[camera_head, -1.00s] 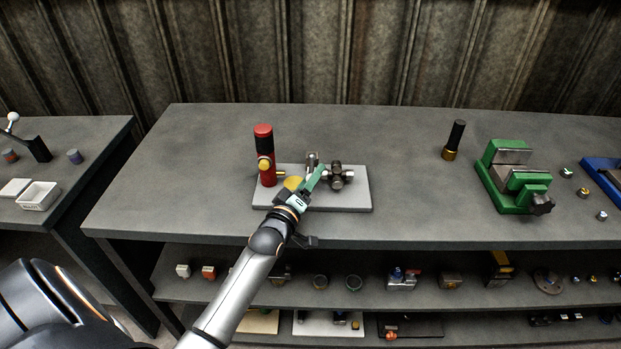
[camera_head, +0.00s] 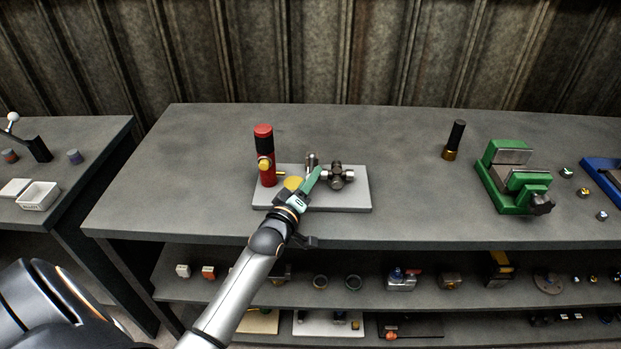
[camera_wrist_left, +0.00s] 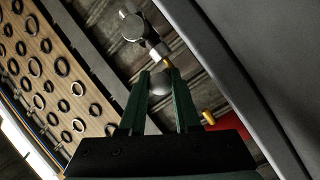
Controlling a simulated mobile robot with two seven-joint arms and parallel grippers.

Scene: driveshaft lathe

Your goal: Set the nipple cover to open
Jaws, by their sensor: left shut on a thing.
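My left gripper (camera_head: 314,175) has green fingers and reaches over the grey plate (camera_head: 350,202), beside a metal universal-joint cross (camera_head: 341,177). In the left wrist view my left gripper (camera_wrist_left: 159,74) is shut on a small rounded grey piece (camera_wrist_left: 160,85), which looks like the nipple cover. A small brass-coloured part (camera_wrist_left: 167,63) and a metal cylinder end (camera_wrist_left: 132,27) show just beyond the fingertips. Whether the cover is open or closed I cannot tell. My right gripper is not in view.
A red and black cylinder (camera_head: 267,165) with yellow fittings stands on the plate's left. A yellow disc (camera_head: 293,183) lies near my fingers. A black and brass cylinder (camera_head: 455,140) and a green vise (camera_head: 511,185) stand to the right. The bench between is clear.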

